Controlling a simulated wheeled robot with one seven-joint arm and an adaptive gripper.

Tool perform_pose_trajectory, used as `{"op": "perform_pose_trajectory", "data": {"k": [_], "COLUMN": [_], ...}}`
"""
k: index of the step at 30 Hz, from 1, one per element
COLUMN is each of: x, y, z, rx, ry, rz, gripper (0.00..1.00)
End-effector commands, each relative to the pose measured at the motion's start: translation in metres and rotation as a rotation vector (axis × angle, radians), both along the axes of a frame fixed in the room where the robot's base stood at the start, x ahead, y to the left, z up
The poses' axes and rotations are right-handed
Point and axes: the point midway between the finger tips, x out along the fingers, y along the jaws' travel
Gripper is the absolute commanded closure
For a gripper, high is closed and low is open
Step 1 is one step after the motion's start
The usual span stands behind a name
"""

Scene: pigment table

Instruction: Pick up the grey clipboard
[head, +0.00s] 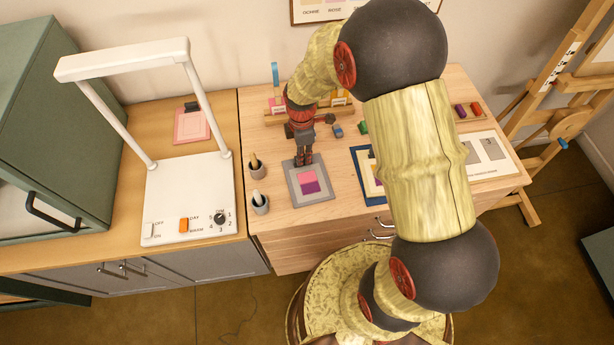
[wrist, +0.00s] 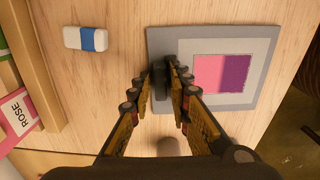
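The grey clipboard (head: 326,196) lies on the wooden desk, with a pink and purple picture on a pale sheet. It also shows in the wrist view (wrist: 213,103), where its dark clip (wrist: 160,80) stands at its left edge. My gripper (head: 303,161) points down at the clip end of the clipboard in the head view. In the wrist view, my gripper's fingertips (wrist: 164,68) are on either side of the clip, with a narrow gap between them. I cannot tell whether they press on it. The clipboard looks flat on the desk.
A white and blue eraser (wrist: 86,39) lies left of the clipboard in the wrist view. A white lamp (head: 188,195) stands farther left.

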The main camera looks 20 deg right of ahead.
Motion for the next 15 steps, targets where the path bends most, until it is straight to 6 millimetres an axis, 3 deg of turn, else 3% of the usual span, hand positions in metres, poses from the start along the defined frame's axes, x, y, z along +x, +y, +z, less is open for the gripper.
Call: {"op": "perform_pose_trajectory", "data": {"k": [9,15], "x": [-0.0001,0.0000], "y": [0.0001,0.0001], "z": [0.0002,0.0002], "rx": [0.000,0.000], "ry": [0.000,0.000], "rz": [0.000,0.000], "gripper": [1.00,1.00]}}
